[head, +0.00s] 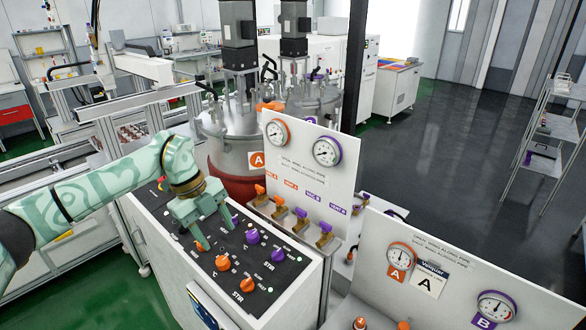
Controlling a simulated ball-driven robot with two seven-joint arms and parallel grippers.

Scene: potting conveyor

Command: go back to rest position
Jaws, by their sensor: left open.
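My left gripper (217,234) is open, with its two fingers pointing down over the black control panel (285,268). Nothing shows between its fingers. Its arm comes in from the left edge, and the gripper hides part of the panel's left side. An orange knob (222,262) lies just below and in front of the fingertips. I cannot tell whether a finger touches the panel. My right gripper is not in view.
Purple knobs (252,237) and another orange knob (247,285) stand on the panel. Behind it rises a white gauge board (315,165) with valve handles at its foot. A second gauge board (440,270) stands at the lower right. Steel vessels (228,140) stand behind.

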